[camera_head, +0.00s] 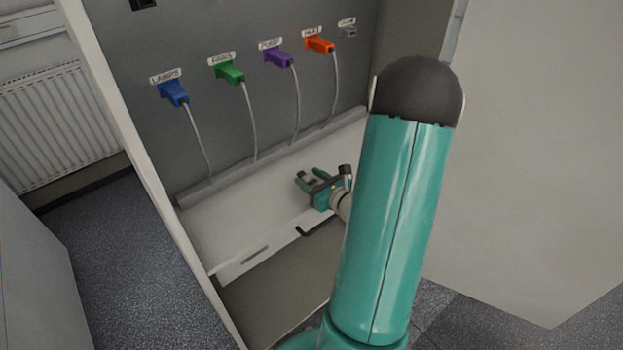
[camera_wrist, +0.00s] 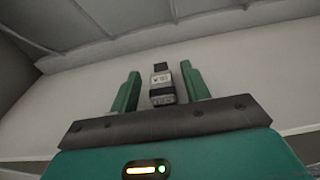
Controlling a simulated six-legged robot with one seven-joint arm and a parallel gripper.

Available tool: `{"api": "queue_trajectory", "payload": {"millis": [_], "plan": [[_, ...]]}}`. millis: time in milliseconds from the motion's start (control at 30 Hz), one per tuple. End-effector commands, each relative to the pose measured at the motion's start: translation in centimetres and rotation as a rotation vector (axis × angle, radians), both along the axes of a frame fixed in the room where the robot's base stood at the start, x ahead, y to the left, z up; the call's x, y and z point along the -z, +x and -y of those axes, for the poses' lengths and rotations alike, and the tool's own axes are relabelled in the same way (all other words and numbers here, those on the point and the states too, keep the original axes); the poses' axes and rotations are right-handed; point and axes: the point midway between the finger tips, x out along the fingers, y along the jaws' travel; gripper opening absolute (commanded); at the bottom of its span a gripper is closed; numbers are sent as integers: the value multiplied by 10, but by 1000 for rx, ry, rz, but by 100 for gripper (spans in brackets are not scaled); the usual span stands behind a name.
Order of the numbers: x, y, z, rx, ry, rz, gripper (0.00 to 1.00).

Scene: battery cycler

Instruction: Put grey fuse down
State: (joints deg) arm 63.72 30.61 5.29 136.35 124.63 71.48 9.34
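In the wrist view, a small grey fuse (camera_wrist: 161,86) with a dark tip lies on the white shelf surface between the two green fingers of my gripper (camera_wrist: 161,88). A gap shows on each side of it, so the fingers appear open and not pressed on it. In the head view, my gripper (camera_head: 311,181) is low over the white shelf (camera_head: 235,220) of the cabinet, with its fingers apart and pointing left. The fuse is too small to tell clearly there. My arm hides the shelf's right part.
Blue (camera_head: 173,93), green (camera_head: 230,72), purple (camera_head: 278,58) and orange (camera_head: 320,45) plugs with cables sit in the grey back panel (camera_head: 215,35). A small grey fitting (camera_head: 348,32) is at their right. The shelf's left part is clear. A white wall stands at right.

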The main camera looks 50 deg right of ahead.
Motion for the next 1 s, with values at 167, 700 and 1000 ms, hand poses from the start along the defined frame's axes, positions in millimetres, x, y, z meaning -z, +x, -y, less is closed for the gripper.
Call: {"api": "queue_trajectory", "payload": {"millis": [167, 700, 1000], "plan": [[-1, 0, 0, 0, 0, 0, 47], [-16, -83, -8, 5, -1, -1, 47], [-21, -117, -13, 1, 0, 0, 47]]}}
